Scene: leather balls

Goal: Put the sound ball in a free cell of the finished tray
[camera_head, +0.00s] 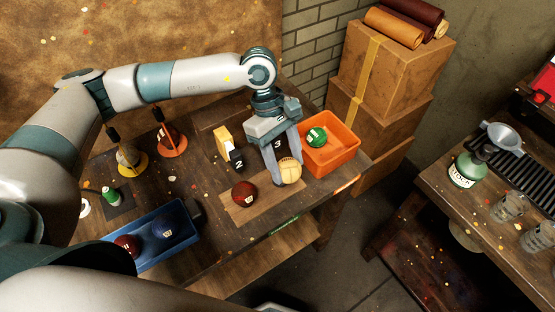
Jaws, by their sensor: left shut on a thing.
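My left gripper (285,168) reaches down over the table and is shut on a cream ball (290,172) with stitching. The ball is at the right end of a light wooden board (262,206); I cannot tell whether it touches the board. A dark red-brown ball (244,192) lies on the board to the left. A blue tray (181,251) stands at the table's front left, holding a dark red ball (126,245) and a dark blue ball (163,229); its lower left part is hidden by my arm. My right gripper is not in view.
An orange bin (341,156) with a green ball (317,137) stands right of my gripper. Stacked boxes (390,75) are behind.

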